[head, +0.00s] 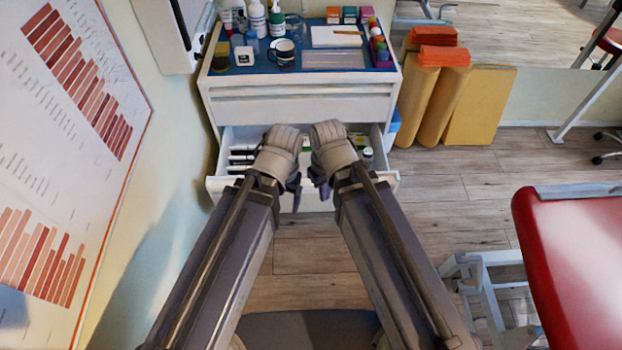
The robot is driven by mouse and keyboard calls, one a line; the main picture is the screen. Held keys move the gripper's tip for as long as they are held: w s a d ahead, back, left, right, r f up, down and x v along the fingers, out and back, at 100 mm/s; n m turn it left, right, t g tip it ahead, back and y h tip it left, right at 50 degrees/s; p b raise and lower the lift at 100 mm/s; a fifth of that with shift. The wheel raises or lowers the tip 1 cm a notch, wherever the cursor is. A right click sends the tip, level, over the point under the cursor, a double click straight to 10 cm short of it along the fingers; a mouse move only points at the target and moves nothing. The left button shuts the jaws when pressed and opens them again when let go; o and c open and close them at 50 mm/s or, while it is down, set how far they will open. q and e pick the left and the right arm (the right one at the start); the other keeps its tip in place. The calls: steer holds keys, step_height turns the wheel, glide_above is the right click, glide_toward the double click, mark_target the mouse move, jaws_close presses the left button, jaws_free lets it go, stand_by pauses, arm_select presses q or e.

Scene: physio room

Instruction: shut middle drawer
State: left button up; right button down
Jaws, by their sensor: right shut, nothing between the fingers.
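A white cabinet (300,107) stands ahead, its upper drawer front flush. Below that, the middle drawer (222,184) is pulled out towards me, and dark and light items show inside it. My left gripper (294,192) and right gripper (322,190) are side by side at the middle of the drawer's front edge, pointing down. They hide part of the drawer front and its contents. The right gripper is shut and empty. The left gripper's fingers are seen from behind, so their opening is unclear. I cannot tell whether either touches the drawer.
Bottles, a mug (282,55) and small boxes crowd the cabinet top. A red padded table (575,260) is at the right. A wall with a chart (65,150) is close on the left.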

mark_target(306, 180)
arm_select(q)
steer(key=shift+o, duration=1)
step_height(306, 180, down, 15)
steer(key=b, duration=1.2)
step_height(306, 180, down, 10)
steer(key=b, duration=1.1)
steer(key=shift+f, duration=0.25)
arm_select(e)
steer(key=w+f+n+t+y, duration=0.2)
steer(key=w+f+n, duration=0.3)
steer(key=w+f, duration=0.3)
steer(key=w+f+n+t+y, duration=0.2)
steer(key=w+f+n, duration=0.4)
steer(key=f, duration=0.7)
steer(key=shift+w+d+t+y, duration=0.45)
steer(key=shift+w+t, duration=0.25)
steer(key=shift+w, duration=0.3)
arm_select(q)
steer(key=shift+f, duration=0.1)
arm_select(e)
steer(key=shift+f, duration=0.15)
steer(key=b+x, duration=0.8)
steer(key=x, duration=0.2)
steer(key=shift+f+b, duration=0.3)
steer(key=w, duration=0.3)
steer(key=shift+r+p, duration=0.4)
arm_select(q)
step_height(306, 180, down, 8)
arm_select(e)
steer(key=shift+w, duration=0.5)
